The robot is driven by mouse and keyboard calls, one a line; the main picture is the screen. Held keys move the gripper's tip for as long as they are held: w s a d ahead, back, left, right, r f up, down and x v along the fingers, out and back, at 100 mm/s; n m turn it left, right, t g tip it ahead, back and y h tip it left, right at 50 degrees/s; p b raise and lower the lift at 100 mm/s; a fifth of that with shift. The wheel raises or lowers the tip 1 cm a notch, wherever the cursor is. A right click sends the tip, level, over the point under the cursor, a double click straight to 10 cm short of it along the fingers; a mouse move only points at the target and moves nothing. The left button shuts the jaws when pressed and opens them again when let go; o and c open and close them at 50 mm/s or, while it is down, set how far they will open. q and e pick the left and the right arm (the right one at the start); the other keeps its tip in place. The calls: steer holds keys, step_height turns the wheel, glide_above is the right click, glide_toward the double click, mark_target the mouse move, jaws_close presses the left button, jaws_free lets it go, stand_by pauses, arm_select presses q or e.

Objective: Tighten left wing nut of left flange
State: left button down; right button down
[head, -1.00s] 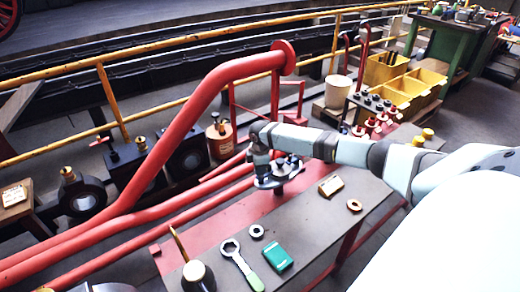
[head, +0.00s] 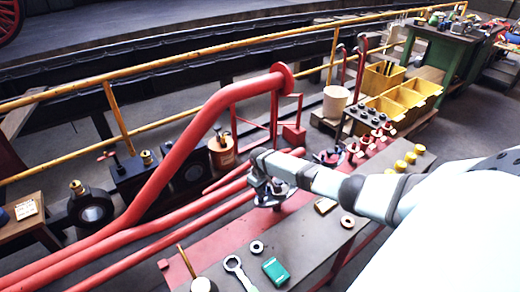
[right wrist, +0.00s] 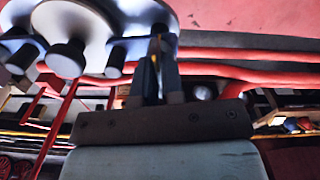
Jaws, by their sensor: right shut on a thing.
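The left flange (head: 272,203), grey with dark fittings, sits over the red plate beside the red pipes. My right gripper (head: 266,188) is at this flange and partly covers it. In the right wrist view the pale flange (right wrist: 98,18) is at the top left, with several dark knobs or nuts (right wrist: 66,58) on it. The right gripper (right wrist: 158,42) is shut on a wing nut at the flange's edge, which the fingers mostly hide. Which wing nut it is cannot be told clearly. My left gripper is not in view.
A second flange (head: 329,157) with dark fittings stands farther right. The bench (head: 310,230) holds a wrench (head: 237,268), a green box (head: 276,270) and rings (head: 257,247). The thick red pipe (head: 178,140) rises left of my gripper. Yellow bins (head: 400,101) stand at the back right.

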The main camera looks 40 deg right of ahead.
steer(key=shift+m+p, duration=0.35)
steer(key=shift+m, duration=0.25)
steer(key=shift+m+p, duration=0.35)
steer(key=shift+m, duration=0.25)
steer(key=c, duration=1.2)
jaws_free()
steer(key=shift+c, duration=0.2)
step_height(320, 180, up, 14)
steer(key=p, duration=0.1)
